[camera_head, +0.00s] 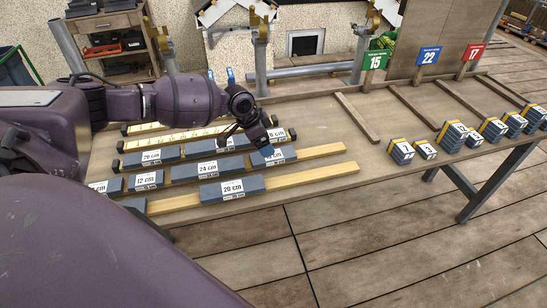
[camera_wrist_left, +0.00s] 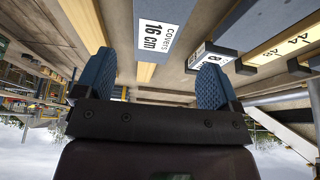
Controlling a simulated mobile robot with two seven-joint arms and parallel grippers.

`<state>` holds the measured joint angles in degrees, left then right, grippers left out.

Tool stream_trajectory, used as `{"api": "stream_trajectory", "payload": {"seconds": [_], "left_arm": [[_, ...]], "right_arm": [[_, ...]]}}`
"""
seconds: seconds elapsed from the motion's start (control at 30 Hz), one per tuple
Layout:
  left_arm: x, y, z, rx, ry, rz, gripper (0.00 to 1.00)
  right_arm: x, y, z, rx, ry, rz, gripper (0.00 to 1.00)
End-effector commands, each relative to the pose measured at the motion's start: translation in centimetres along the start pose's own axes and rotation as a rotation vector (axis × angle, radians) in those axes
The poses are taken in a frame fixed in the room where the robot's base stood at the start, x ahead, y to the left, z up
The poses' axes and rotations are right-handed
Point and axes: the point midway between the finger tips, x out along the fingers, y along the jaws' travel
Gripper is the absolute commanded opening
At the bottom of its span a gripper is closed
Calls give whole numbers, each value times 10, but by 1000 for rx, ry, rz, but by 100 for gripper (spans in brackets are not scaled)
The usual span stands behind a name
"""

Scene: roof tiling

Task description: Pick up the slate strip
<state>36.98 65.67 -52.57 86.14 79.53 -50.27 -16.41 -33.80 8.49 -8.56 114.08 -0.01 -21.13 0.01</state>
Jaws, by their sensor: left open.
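Several dark grey slate strips with white length labels lie in rows on pale wooden battens on the bench. My left gripper (camera_head: 266,150) points down at the right end of the middle row, over a short strip (camera_head: 287,155) whose label it partly covers. In the left wrist view the gripper (camera_wrist_left: 157,64) is open, its two blue fingers apart with nothing between them. A slate strip (camera_wrist_left: 163,42) labelled "COVERS 16 cm" shows ahead of the gap between the fingers. I cannot tell if the fingers touch it. My right gripper is not in view.
Nearby strips read 24 cm (camera_head: 203,171), 20 cm (camera_head: 232,189) and 12 cm (camera_head: 146,181). Small labelled slate stacks (camera_head: 401,151) stand along the bench's right front edge. Numbered signs (camera_head: 429,56) stand behind. The bench between the strips and stacks is mostly clear.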

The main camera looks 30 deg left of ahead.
Motion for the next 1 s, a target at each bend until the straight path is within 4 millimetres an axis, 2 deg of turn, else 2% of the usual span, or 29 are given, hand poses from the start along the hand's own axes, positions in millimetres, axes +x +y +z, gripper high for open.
{"api": "stream_trajectory", "payload": {"seconds": [0.27,0.6,0.9,1.0], "left_arm": [[18,2,-2,1,2,1,88],[59,4,-5,-1,1,-1,88],[62,4,-5,-1,1,-2,88],[62,4,-5,-1,1,-2,73]], "right_arm": [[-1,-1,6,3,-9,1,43],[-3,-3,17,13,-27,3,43],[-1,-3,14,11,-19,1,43],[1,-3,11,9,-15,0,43]]}}
